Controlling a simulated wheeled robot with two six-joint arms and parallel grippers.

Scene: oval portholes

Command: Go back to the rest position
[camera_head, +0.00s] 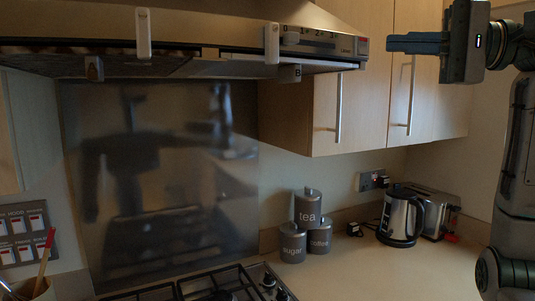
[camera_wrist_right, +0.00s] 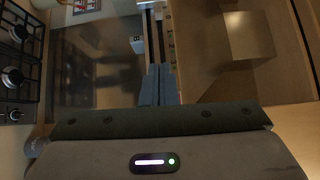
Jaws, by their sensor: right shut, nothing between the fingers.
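My right gripper (camera_head: 392,44) is raised at the upper right in the head view. Its fingers point left, level with the cooker hood and in front of the wall cabinets. The fingers are together with nothing between them. They also show in the right wrist view (camera_wrist_right: 159,70), side by side and touching. My left gripper is not in either view.
The cooker hood (camera_head: 190,52) spans the upper left, with its edge close to my right fingertips. Wooden cabinets (camera_head: 375,85) stand behind. Below are a hob (camera_head: 190,291), tea, sugar and coffee tins (camera_head: 307,208), a kettle (camera_head: 400,215) and a toaster (camera_head: 436,205). The front counter is clear.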

